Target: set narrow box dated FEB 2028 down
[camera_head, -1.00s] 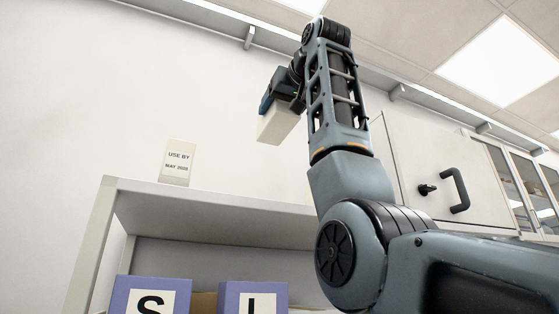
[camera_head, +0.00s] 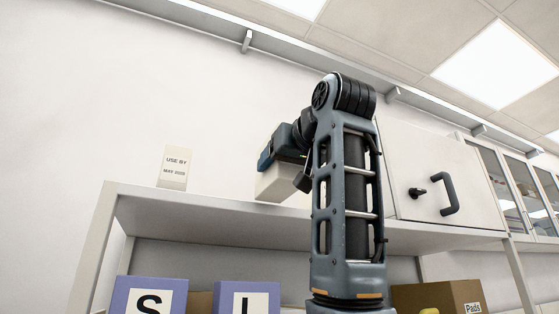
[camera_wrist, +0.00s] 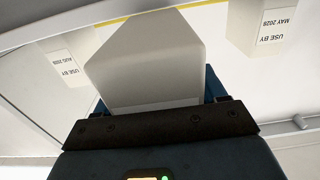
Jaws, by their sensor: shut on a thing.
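My gripper (camera_head: 288,160) is shut on a plain off-white narrow box (camera_head: 278,184) above the top of the grey shelf unit (camera_head: 215,207). The box's lower end appears at the level of the shelf top; I cannot tell whether it touches. The held box (camera_wrist: 150,60) also fills the middle of the wrist view, held by the dark gripper (camera_wrist: 160,120). No date shows on its visible faces, so FEB 2028 cannot be read.
A similar box marked MAY 2028 (camera_head: 174,167) stands on the shelf top at left. Another, marked AUG 2028 (camera_wrist: 62,66), shows in the wrist view. A cabinet (camera_head: 440,170) with a black handle is at right. Purple S (camera_head: 172,287) and L boxes sit below.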

